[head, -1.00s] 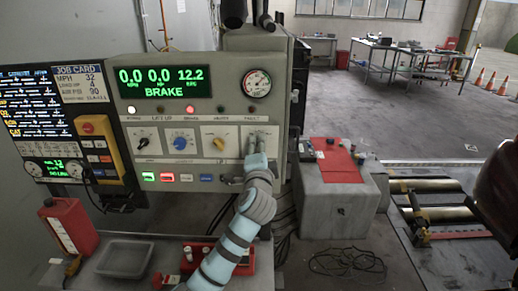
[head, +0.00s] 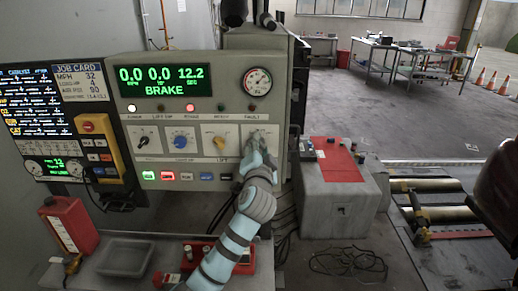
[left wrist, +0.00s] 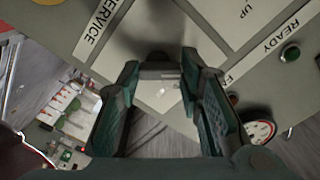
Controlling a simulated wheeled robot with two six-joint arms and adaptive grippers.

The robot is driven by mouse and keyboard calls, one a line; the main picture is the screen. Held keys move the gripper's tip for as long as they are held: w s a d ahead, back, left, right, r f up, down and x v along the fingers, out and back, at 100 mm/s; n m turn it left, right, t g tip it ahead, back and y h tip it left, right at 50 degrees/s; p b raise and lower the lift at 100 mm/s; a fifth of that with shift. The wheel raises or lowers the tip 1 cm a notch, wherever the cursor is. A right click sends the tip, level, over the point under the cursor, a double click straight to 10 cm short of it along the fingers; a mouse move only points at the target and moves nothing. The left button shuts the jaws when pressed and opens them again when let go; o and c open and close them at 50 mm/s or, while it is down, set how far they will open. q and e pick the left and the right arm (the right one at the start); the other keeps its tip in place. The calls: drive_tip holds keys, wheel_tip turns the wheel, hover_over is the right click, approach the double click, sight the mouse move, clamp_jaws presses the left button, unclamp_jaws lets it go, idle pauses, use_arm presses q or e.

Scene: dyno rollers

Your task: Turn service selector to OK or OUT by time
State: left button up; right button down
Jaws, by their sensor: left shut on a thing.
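The grey control panel (head: 150,104) carries a row of selector knobs on white plates. My left gripper (head: 256,143) is at the rightmost plate and covers most of it. The knob's pointing direction cannot be told. The display (head: 164,80) reads 0.0, 0.0, 12.2 and BRAKE. The job card (head: 79,83) is left of it. My right gripper is not in view.
An orange knob (head: 220,143) and a blue knob (head: 180,141) sit left of my gripper. Lit buttons (head: 167,176) run below. A red jug (head: 70,227) and grey tray (head: 125,257) stand on the shelf. Rollers (head: 440,214) lie at right.

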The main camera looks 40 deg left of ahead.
use_arm(q)
drive_tip(key=o, duration=1.2)
drive_tip(key=shift+c, duration=0.2)
drive_tip(key=v, duration=1.2)
